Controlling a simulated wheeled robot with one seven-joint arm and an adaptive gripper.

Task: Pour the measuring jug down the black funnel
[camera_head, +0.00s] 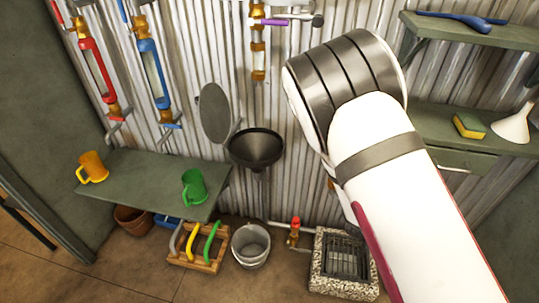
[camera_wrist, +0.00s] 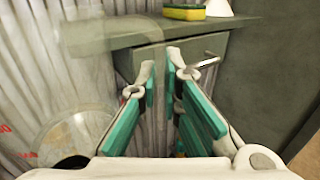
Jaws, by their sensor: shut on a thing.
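The black funnel (camera_head: 257,147) stands open-mouthed in front of the corrugated wall in the head view, on top of a pipe, with a round grey lid beside it. My gripper (camera_wrist: 162,82) shows in the wrist view, its teal pads closed on the clear measuring jug (camera_wrist: 78,133). The jug is see-through with red marks and lies at the left of the fingers; its gripped part and its contents are hard to make out. In the head view my arm hides the gripper and jug, to the right of the funnel.
A green shelf (camera_head: 142,181) at left holds a yellow mug (camera_head: 91,166) and a green mug (camera_head: 194,187). A right shelf holds a sponge (camera_head: 469,126) and a white funnel (camera_head: 512,126). A bucket (camera_head: 251,246), a wooden crate and a grated drain (camera_head: 343,263) are on the floor.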

